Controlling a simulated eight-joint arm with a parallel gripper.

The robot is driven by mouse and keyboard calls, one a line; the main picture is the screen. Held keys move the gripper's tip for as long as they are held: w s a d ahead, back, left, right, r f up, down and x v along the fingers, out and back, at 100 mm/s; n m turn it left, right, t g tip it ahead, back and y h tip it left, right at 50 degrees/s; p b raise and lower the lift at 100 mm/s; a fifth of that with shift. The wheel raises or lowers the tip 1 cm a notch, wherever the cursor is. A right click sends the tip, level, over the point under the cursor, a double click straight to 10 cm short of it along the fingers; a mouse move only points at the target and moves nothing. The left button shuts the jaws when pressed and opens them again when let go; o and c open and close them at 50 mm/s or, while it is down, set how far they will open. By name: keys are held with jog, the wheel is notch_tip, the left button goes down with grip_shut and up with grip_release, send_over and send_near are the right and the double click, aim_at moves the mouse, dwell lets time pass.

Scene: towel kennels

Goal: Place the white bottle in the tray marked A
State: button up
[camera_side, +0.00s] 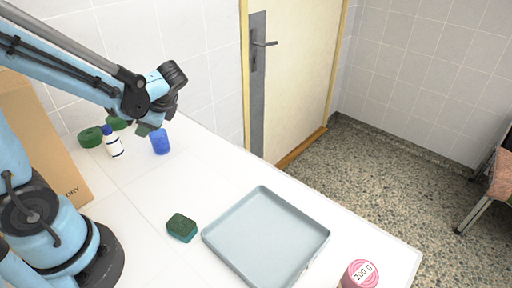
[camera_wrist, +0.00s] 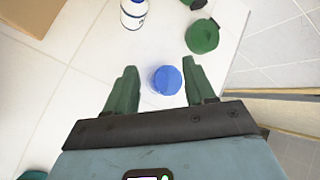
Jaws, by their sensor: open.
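The white bottle (camera_side: 115,146) has a dark blue cap and a dark band. It stands upright at the back of the table, left of my gripper (camera_side: 154,125). The bottle (camera_wrist: 133,16) also shows at the top of the wrist view, beyond the fingers. My gripper (camera_wrist: 158,75) is open and empty, with a blue cup-like object (camera_wrist: 166,80) seen between its fingers; whether it touches the object I cannot tell. A pale blue-grey tray (camera_side: 265,240) lies empty at the front of the table. No letter on it is readable.
The blue object (camera_side: 160,142) stands below my gripper. Two green objects (camera_side: 90,137) are near the bottle. A dark green sponge-like block (camera_side: 181,228) lies left of the tray, a pink tin (camera_side: 360,275) right of it. A cardboard box (camera_side: 45,130) stands at left.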

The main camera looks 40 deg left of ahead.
jog(key=d+r+n+t+h, duration=0.2)
jog(key=d+n+t+h, duration=0.2)
jog(key=d, duration=0.4)
jog(key=w+d+r+n+t+h, duration=0.1)
jog(key=d+n+t+h, duration=0.2)
jog(key=d, duration=0.4)
jog(key=shift+d+r+n+t+h, duration=0.4)
jog(key=shift+n+h, duration=0.3)
jog(key=shift+n, duration=0.3)
jog(key=shift+o, duration=1.4)
jog(key=shift+d+r, duration=0.1)
jog(key=shift+d, duration=0.2)
